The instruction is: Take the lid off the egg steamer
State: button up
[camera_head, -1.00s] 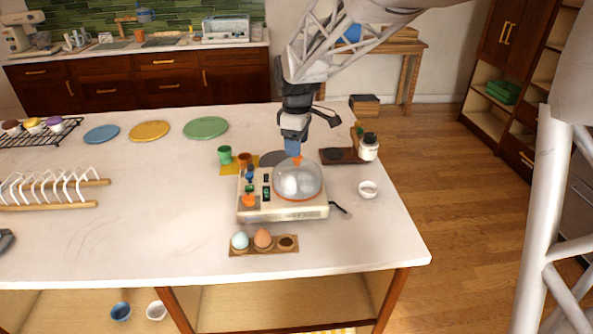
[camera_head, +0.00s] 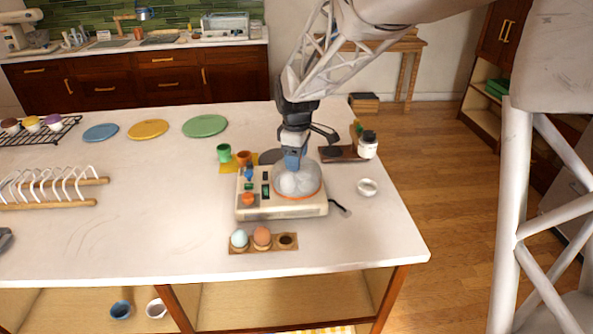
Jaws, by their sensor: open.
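The egg steamer (camera_head: 281,208) is a cream box near the right part of the counter, with knobs and switches on its left side. Its clear domed lid (camera_head: 300,184) sits on the orange ring at the right, with pale eggs showing through. My gripper (camera_head: 294,163) points down at the top of the lid, its blue fingers around or just over the lid's knob. The gripper is open.
An egg holder (camera_head: 288,241) with two eggs lies in front of the steamer. Green (camera_head: 224,152) and orange cups (camera_head: 243,158) stand behind left. A white bowl (camera_head: 367,187) and a jar (camera_head: 368,146) are at the right. A toast rack (camera_head: 50,190) is far left; the counter between is clear.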

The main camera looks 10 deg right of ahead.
jog(key=c, duration=1)
jog(key=shift+r, duration=0.1)
jog(key=shift+c, duration=0.2)
jog(key=shift+r, duration=4.95)
